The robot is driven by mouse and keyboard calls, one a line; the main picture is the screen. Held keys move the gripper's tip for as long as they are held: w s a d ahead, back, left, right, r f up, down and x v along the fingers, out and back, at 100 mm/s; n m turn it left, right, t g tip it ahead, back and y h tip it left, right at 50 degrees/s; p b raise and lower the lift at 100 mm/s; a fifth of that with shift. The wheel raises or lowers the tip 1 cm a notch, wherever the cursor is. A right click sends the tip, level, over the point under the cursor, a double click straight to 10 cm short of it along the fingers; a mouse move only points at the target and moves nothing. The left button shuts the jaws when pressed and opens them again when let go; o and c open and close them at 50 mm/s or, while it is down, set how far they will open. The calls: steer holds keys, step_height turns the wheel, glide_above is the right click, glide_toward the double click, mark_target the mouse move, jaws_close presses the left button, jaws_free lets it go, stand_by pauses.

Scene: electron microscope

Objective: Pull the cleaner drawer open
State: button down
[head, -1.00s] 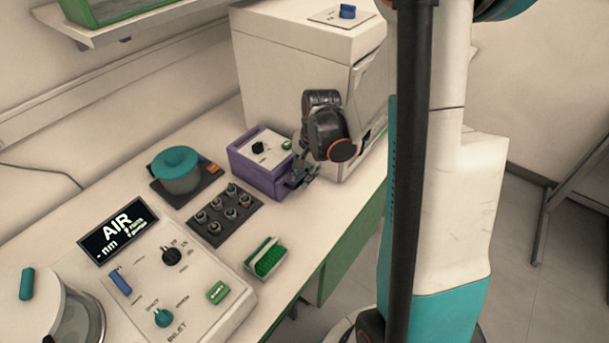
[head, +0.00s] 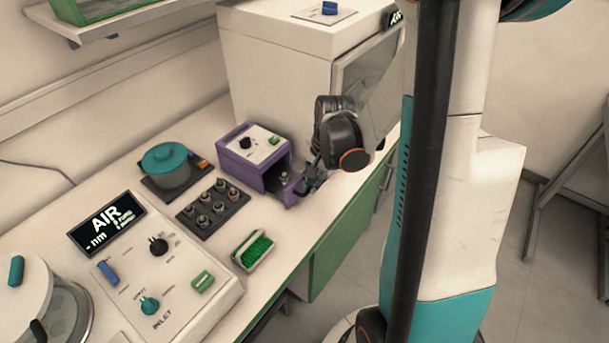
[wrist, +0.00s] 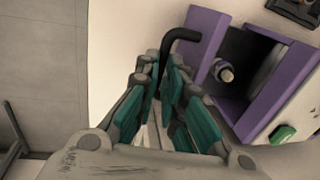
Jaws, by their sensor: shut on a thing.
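The cleaner (head: 240,160) is a purple box with a pale top panel, a black knob and a green button. Its drawer (head: 294,192) is pulled out at the front, leaving a dark opening. A small metal piece (head: 284,177) stands inside the drawer; it also shows in the wrist view (wrist: 223,71). The drawer's black bent handle (wrist: 181,36) reaches between my teal-padded fingers in the wrist view. My gripper (head: 312,180) is shut on this handle in front of the drawer. The fingers partly hide the handle.
A large white machine (head: 275,65) stands behind the cleaner. A rack of several small pieces (head: 213,207), a green brush-like block (head: 253,250), a teal-lidded pot (head: 170,165) and a control panel (head: 165,280) are on the bench. The bench edge lies close to my gripper.

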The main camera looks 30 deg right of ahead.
steer(key=s, duration=0.1)
steer(key=s+d, duration=0.1)
steer(key=s, duration=0.2)
steer(key=shift+s+d, duration=0.1)
steer(key=shift+d, duration=0.15)
steer(key=c, duration=2)
jaws_free()
steer(key=shift+f, duration=0.1)
steer(key=shift+o, duration=0.2)
step_height(320, 180, up, 7)
steer(key=s, duration=0.1)
steer(key=shift+d+r, duration=0.2)
